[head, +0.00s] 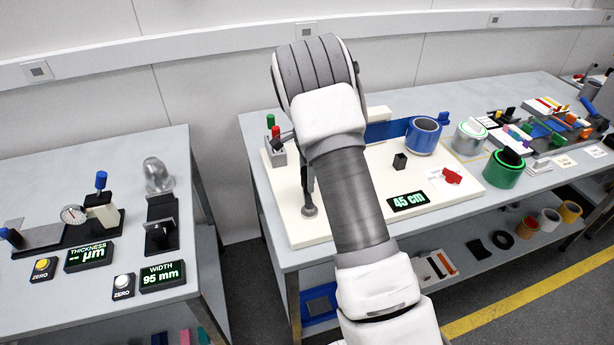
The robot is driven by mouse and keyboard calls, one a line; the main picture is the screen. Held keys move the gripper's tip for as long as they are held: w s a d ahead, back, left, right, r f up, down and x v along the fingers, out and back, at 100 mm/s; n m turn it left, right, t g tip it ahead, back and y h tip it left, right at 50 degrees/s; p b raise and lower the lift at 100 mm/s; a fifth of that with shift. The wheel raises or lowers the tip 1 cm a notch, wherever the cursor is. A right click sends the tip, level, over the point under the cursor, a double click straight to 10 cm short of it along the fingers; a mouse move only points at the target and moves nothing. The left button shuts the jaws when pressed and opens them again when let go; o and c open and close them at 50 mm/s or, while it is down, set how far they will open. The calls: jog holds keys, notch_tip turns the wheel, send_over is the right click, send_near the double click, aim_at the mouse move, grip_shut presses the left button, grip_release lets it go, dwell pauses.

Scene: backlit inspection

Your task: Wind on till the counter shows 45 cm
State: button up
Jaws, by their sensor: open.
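The counter (408,201) on the pale board reads 45 cm in green. A blue roll (422,137) stands at the board's back right, with a blue strip (385,130) running left from it until my arm hides it. A grey box (277,152) with a red and a green knob stands at the board's left.
A small black block (400,161) and a red piece (452,175) on a white card are right of my arm. Green (504,169) and white (469,138) rolls stand farther right. The left table holds a thickness display (89,256) and a width display (162,275) reading 95 mm. A gap separates the tables.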

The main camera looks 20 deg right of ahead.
jog(key=shift+r, duration=0.1)
notch_tip(320, 180, up, 8)
jog(key=p, duration=0.5)
jog(key=shift+w, duration=0.1)
dwell(0.3)
